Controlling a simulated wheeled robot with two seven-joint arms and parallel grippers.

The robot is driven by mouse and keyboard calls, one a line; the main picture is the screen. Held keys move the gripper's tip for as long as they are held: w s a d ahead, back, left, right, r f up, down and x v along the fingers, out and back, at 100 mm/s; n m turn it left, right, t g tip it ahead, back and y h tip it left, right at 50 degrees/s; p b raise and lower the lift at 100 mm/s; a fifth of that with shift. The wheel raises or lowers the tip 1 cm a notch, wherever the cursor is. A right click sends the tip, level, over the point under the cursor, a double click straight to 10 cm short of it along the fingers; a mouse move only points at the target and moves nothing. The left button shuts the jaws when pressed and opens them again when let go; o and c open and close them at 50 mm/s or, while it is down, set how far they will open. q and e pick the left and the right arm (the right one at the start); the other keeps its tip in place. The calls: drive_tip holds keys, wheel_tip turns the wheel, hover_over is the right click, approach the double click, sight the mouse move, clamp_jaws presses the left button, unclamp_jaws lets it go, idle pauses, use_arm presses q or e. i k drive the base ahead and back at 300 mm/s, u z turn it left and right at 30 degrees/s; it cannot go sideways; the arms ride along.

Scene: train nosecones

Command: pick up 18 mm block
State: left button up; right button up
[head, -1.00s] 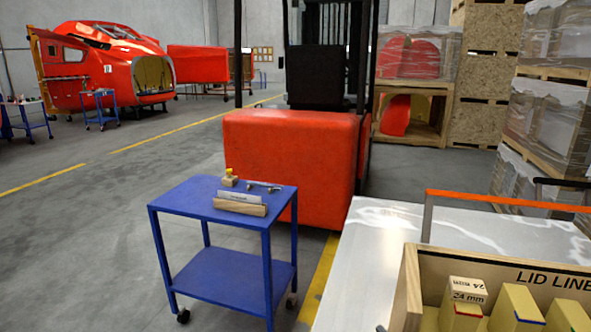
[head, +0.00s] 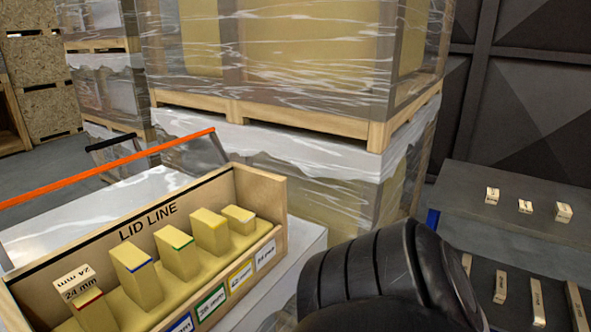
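A wooden box (head: 262,187) marked "LID LINE" holds a row of yellow upright pieces. A block marked 24 mm (head: 76,284) rests on the piece with the red stripe at the left. Pieces with a blue stripe (head: 132,268) and a green stripe (head: 178,254) follow, then two more to the right. Three small pale blocks (head: 525,207) lie on a dark table at the right. Their markings are not legible, so I cannot tell which is the 18 mm block. Neither gripper is in view.
A black ribbed link of my arm covers the bottom right. Several longer wooden pieces (head: 538,303) lie on the dark table's (head: 470,185) lower front part. Wrapped pallets (head: 270,70) stand behind. An orange-handled metal cart (head: 110,168) carries the box.

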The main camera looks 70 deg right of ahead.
sight(523, 206)
drive_tip(key=z, duration=3.75)
drive_tip(key=i, duration=0.1)
